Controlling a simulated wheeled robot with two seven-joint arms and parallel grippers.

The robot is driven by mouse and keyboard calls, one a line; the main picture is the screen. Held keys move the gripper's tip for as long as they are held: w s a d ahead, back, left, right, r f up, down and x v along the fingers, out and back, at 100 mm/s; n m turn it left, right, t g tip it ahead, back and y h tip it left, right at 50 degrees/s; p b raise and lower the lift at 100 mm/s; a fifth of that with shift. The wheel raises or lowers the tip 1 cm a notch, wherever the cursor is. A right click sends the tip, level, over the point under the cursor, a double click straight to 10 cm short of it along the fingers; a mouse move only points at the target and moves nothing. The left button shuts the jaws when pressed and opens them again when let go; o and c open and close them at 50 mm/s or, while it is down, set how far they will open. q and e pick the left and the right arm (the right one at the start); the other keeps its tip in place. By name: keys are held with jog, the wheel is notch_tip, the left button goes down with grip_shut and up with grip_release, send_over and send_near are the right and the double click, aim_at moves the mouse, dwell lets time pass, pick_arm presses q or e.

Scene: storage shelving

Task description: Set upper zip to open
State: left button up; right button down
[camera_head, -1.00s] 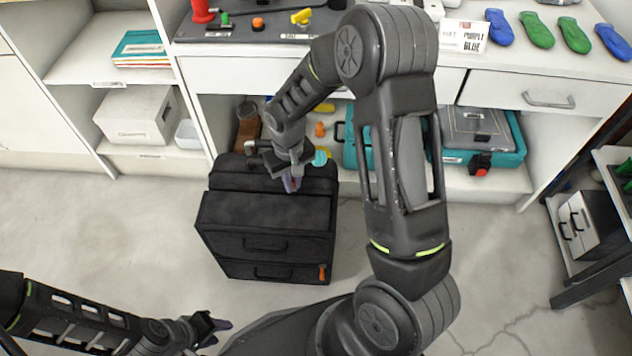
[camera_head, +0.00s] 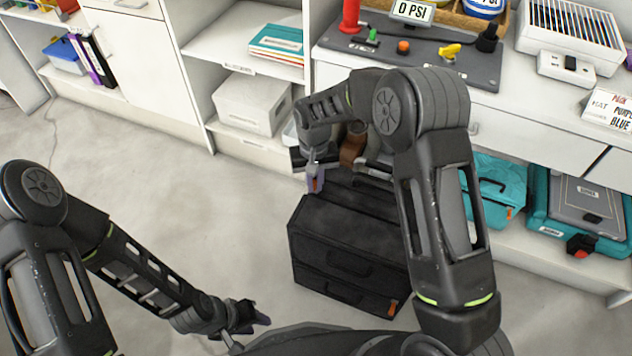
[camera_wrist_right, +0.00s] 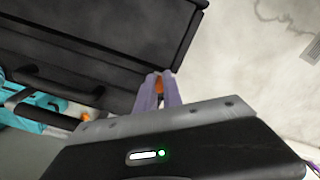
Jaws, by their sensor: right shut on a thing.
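The black bag (camera_head: 345,232) stands on the floor in front of the shelving, with two handles on its front. My right gripper (camera_head: 315,181) is at the bag's upper left edge, its purple fingers shut on the orange upper zip pull (camera_wrist_right: 158,84). The wrist view shows the pull between the fingertips, beside the dark bag (camera_wrist_right: 110,40). Whether the upper seam gapes cannot be told. A second orange pull (camera_head: 393,307) sits at the bag's lower right. My left gripper (camera_head: 262,319) is low in the head view, away from the bag; its opening is unclear.
Teal cases (camera_head: 492,185) lie on the lower shelf right of the bag. A white box (camera_head: 252,103) stands on the shelf behind. A counter with a grey panel (camera_head: 410,55) is above. The floor left of the bag is clear.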

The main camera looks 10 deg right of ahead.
jog(key=shift+w+a, duration=0.2)
jog(key=shift+a, duration=0.05)
jog(key=c, duration=1.5)
grip_release()
jog(key=shift+r, duration=0.6)
notch_tip(320, 180, up, 7)
jog(key=shift+f+p, duration=0.2)
jog(key=shift+p, duration=0.55)
